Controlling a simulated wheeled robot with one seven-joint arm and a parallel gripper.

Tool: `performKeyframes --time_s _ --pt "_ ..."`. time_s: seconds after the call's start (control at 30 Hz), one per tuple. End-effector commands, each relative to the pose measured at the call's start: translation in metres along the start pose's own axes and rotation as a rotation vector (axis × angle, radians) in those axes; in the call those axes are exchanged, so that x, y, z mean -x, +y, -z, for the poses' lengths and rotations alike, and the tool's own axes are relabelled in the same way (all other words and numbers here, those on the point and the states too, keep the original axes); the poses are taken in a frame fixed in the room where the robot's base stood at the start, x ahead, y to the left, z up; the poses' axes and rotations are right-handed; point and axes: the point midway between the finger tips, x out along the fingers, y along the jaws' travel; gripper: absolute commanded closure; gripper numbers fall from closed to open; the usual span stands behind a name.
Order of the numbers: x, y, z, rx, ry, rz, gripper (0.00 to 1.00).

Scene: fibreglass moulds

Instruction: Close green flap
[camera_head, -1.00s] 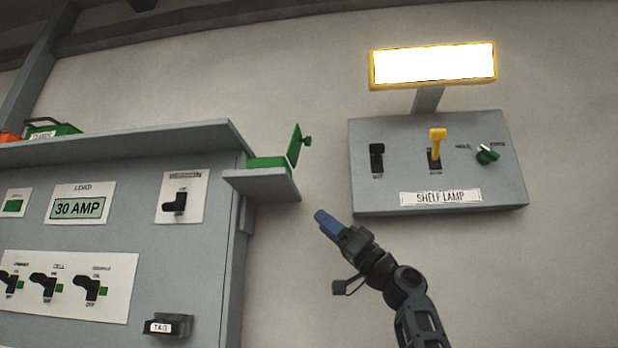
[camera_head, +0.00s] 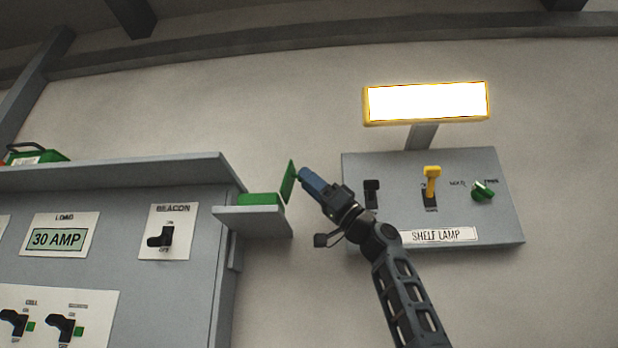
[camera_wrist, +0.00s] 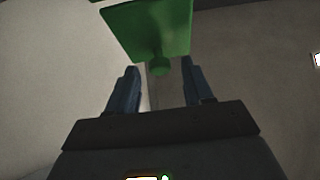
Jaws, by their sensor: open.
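The green flap (camera_head: 288,181) stands raised, close to upright, at the right end of a small green box (camera_head: 260,199) on a grey side shelf. In the wrist view the flap (camera_wrist: 150,28) fills the top middle, with its round green knob (camera_wrist: 159,66) pointing toward me. My gripper (camera_head: 303,174) is just right of the flap in the head view and hides the knob there. In the wrist view my gripper (camera_wrist: 158,78) has its two blue fingers apart, one on each side of the knob. I cannot tell whether a finger touches the knob.
The grey side shelf (camera_head: 255,222) juts from the cabinet (camera_head: 190,290) below the box. A shelf lamp panel (camera_head: 400,213) with switches and a green knob is close behind my arm on the right. A lit lamp (camera_head: 426,102) stands above it. The wall above the flap is clear.

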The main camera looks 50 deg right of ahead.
Motion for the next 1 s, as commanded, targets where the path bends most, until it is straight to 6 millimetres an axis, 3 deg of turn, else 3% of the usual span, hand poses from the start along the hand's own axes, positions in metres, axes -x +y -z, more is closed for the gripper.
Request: performKeyframes --time_s 0.37,0.9,1.0 --pt "-0.0062 0.0003 -0.0005 0.0 0.0 -0.001 0.49" --pt "-0.006 0.0004 -0.0004 0.0 0.0 -0.001 1.0" --pt "-0.0059 0.0004 -0.0004 0.0 0.0 -0.001 1.0"
